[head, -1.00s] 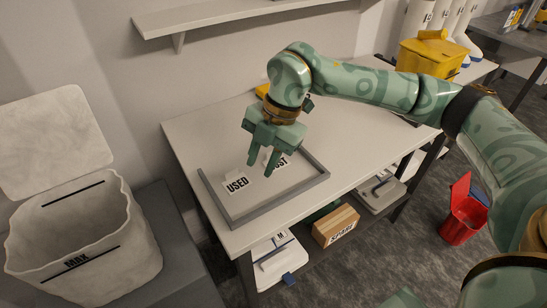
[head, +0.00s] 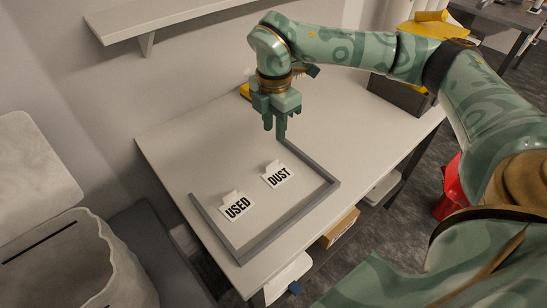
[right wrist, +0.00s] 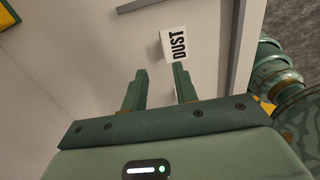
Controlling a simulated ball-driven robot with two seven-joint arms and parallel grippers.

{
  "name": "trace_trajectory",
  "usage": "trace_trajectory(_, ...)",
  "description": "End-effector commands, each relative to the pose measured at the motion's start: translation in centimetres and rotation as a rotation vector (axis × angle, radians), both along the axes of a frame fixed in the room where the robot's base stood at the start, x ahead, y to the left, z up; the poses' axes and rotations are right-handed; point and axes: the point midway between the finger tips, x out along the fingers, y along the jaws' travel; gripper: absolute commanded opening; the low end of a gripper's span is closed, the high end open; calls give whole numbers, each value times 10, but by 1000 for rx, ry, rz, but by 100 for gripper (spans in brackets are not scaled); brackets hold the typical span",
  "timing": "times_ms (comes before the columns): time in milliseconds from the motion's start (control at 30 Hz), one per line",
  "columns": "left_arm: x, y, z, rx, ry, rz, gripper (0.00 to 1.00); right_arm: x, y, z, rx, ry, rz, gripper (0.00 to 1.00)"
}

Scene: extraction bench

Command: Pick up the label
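Two white cards with black print lie on the table inside a grey low frame: a DUST label (head: 278,175) and, left of it and nearer, a USED label (head: 238,208). Each has a small raised white tab. My right gripper (head: 275,134) points down over the table beyond the DUST label, with its fingers apart and nothing between them. In the right wrist view, the gripper (right wrist: 160,70) shows two separated fingertips, with the DUST label (right wrist: 174,44) just past them, not gripped. My left gripper is not in view.
The grey frame (head: 262,243) edges the labels on several sides. A pale bin (head: 70,262) stands at lower left, and a shelf (head: 185,15) hangs on the wall. A dark box (head: 398,95) stands at the table's right end. The tabletop around the gripper is mostly clear.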

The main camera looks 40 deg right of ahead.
Motion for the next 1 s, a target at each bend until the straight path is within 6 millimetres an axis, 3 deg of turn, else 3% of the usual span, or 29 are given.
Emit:
trace_trajectory(33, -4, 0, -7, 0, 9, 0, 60, 0, 0, -17, 0, 6, 0, 29)
trace_trajectory(133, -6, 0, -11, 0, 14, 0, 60, 0, 0, -36, 0, 4, 1, 29)
trace_trajectory(467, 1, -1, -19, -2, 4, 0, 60, -3, 4, -62, 0, 2, 2, 29)
trace_trajectory(700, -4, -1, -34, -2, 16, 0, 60, -9, 11, -101, 0, 5, 1, 29)
trace_trajectory(933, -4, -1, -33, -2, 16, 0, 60, -8, 11, -102, 0, -1, 1, 29)
trace_trajectory(967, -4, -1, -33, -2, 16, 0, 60, -8, 11, -102, 0, -1, 1, 26)
trace_trajectory(1000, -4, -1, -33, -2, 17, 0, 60, -8, 11, -102, 0, -1, 1, 15)
